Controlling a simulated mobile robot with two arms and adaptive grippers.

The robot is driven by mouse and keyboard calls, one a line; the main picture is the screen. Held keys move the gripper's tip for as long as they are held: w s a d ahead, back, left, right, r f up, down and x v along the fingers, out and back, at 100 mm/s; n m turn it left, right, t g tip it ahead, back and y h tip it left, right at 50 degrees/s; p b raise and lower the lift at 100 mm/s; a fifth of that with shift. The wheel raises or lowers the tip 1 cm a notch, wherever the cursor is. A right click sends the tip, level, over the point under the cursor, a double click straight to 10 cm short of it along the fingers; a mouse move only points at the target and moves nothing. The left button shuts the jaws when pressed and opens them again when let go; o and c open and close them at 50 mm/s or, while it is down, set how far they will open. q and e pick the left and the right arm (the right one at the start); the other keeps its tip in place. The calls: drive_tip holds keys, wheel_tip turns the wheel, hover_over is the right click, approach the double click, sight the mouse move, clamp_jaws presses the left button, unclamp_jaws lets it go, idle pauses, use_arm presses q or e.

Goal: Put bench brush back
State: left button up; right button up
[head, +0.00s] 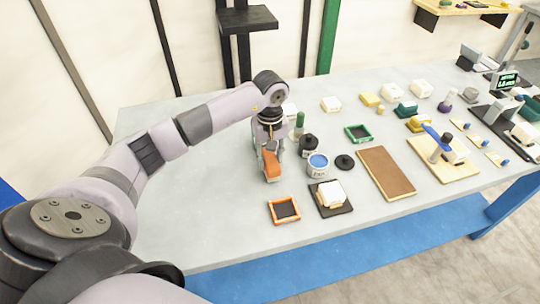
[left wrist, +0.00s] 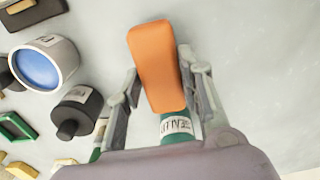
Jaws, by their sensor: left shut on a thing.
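My left gripper (head: 270,148) is over the left part of the bench and shut on an orange block-shaped piece, which I take to be the bench brush (head: 271,167). In the left wrist view the orange piece (left wrist: 157,62) sticks out beyond the two fingers (left wrist: 165,88). A green part with a white label (left wrist: 176,126) shows below it, between the fingers; I cannot tell whether it belongs to the brush. Whether the brush touches the bench is unclear. My right gripper is not in view.
Right of my gripper stand a black bottle (head: 308,146), a blue-topped pot (head: 318,166) and a green bottle (head: 299,124). An orange-framed tray (head: 284,210) and a dark mat (head: 345,206) lie nearer the front. A brown board (head: 385,173) lies further right. The bench's left end is clear.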

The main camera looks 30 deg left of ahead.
use_arm(q)
drive_tip(key=shift+f, duration=0.4)
drive_tip(key=shift+f, duration=0.2)
drive_tip(key=o, duration=1.2)
drive_tip(key=shift+r, duration=0.1)
